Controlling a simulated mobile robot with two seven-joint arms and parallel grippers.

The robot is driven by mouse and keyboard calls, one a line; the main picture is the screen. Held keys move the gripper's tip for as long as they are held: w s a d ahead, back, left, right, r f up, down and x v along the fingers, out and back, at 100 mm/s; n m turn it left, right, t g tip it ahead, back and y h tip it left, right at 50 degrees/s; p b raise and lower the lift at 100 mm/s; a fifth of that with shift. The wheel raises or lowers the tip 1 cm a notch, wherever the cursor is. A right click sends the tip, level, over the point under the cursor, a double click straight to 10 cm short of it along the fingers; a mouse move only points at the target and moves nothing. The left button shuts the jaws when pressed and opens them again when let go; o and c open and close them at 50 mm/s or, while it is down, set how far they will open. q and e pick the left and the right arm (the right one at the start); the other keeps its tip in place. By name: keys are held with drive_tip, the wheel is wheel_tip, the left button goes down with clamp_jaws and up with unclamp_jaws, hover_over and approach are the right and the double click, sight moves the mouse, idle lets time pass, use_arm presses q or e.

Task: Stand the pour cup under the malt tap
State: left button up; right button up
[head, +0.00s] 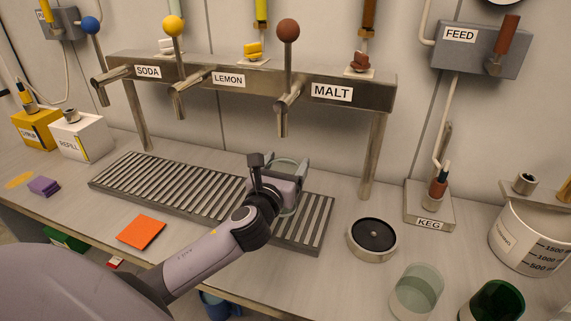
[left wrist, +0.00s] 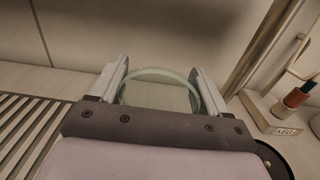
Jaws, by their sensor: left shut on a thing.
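My left gripper (head: 284,173) is shut on a clear, faintly green glass cup, the pour cup (head: 286,200). The cup is upright over the right part of the slatted drip grate (head: 200,190). I cannot tell whether its base touches the slats. In the left wrist view, the cup's rim (left wrist: 158,73) shows between the two fingers of the left gripper (left wrist: 161,92). The malt tap (head: 283,120), with a brown ball handle, hangs above the cup in the head view. The gripper hides part of the cup. My right gripper is out of view.
A round black-topped disc (head: 372,238) lies right of the grate. A clear glass (head: 417,291) and a dark green glass (head: 494,303) stand at front right. The KEG block (head: 429,208) is behind them. An orange card (head: 141,232) lies left.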

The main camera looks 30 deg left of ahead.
use_arm(q)
drive_tip(key=shift+f, duration=0.4)
drive_tip(key=o, duration=1.5)
drive_tip(key=shift+p+v, duration=0.45)
drive_tip(key=shift+v, duration=1.9)
drive_tip(key=v, duration=0.5)
drive_tip(key=shift+s, duration=0.15)
drive_tip(key=b+v, duration=0.1)
drive_tip(key=v, duration=0.6)
